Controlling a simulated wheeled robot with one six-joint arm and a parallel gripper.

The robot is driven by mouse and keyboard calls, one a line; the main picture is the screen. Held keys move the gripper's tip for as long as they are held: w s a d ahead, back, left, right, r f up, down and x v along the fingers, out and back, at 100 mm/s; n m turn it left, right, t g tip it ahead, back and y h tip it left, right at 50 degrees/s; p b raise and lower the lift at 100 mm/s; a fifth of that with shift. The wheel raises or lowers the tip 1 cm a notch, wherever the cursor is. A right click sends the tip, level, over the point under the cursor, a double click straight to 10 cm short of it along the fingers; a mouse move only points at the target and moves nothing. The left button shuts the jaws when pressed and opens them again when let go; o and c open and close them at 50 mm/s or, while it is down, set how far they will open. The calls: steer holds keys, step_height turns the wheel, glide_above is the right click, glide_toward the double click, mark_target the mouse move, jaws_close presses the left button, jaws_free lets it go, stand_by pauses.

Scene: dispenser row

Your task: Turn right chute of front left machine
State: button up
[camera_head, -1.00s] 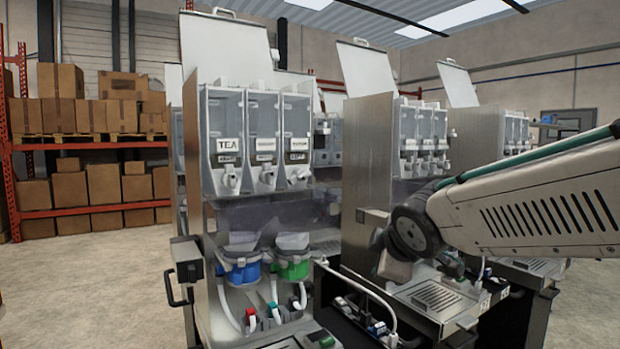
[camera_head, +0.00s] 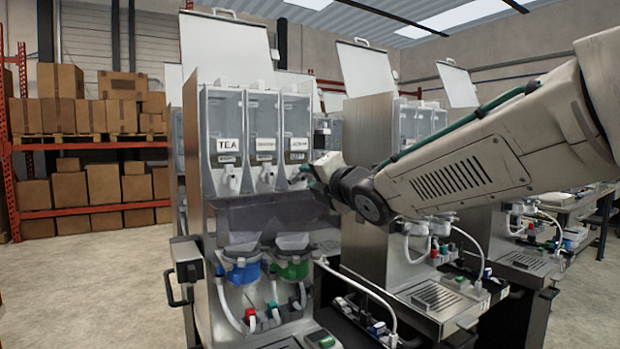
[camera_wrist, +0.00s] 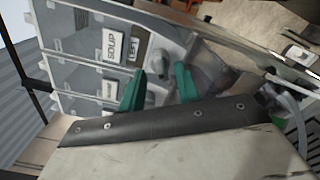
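The front left machine (camera_head: 213,215) has a row of three clear canisters. A grey chute sits below each, and the left canister reads TEA. The right chute (camera_head: 296,180) is partly hidden by my gripper (camera_head: 311,173) in the head view. In the wrist view this chute (camera_wrist: 157,62) is below the canister labelled SOUP (camera_wrist: 113,44). My gripper's two green fingers (camera_wrist: 159,84) are apart, one on each side of the chute in the picture. I cannot tell whether they touch it.
Blue (camera_head: 243,270) and green (camera_head: 292,266) mixing cups sit below the canisters, with white hoses under them. A second machine (camera_head: 365,150) stands close on the right, behind my arm. Shelves with cardboard boxes (camera_head: 105,185) stand at the back left.

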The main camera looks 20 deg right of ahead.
steer(key=shift+w+a, duration=0.2)
steer(key=shift+w, duration=0.5)
jaws_close()
